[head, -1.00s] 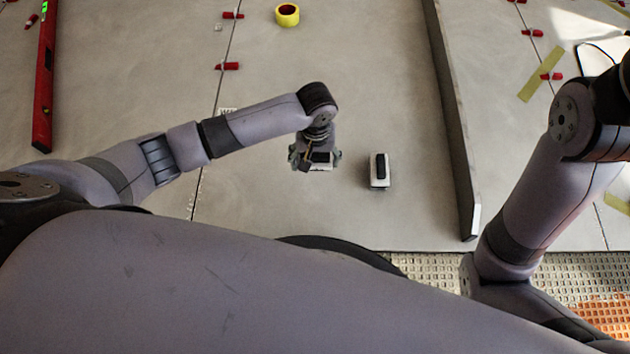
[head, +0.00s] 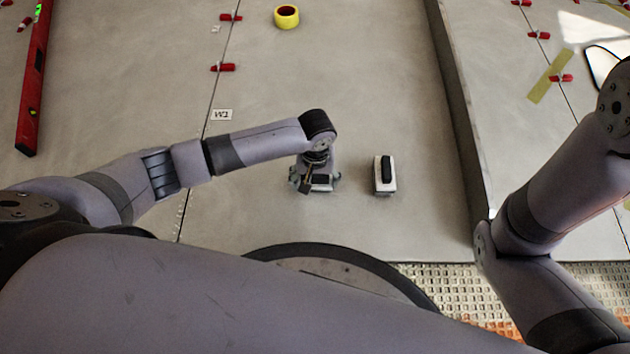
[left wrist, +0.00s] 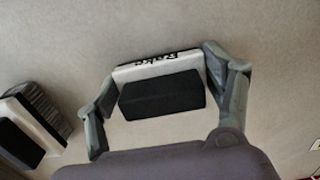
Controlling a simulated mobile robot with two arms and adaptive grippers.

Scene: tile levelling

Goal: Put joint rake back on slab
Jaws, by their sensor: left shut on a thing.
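My left gripper (head: 315,183) is shut on a small white block with a black pad, taken to be the joint rake (left wrist: 162,97). The left wrist view shows it between both fingers, with dark upside-down lettering on its white edge that is hard to read. In the head view my wrist hides much of it. It is over the pale grey slab (head: 330,80); I cannot tell whether it touches it. A similar white block with a black grip (head: 385,175) stands on the slab just right of the gripper; it also shows in the left wrist view (left wrist: 35,125). My right gripper is out of view.
A long upright board (head: 455,110) stands right of the white block. A red spirit level (head: 35,85) lies far left. A yellow tape roll (head: 286,16), red clips (head: 222,67) and a "W2" label (head: 221,115) lie farther back. The slab's middle is clear.

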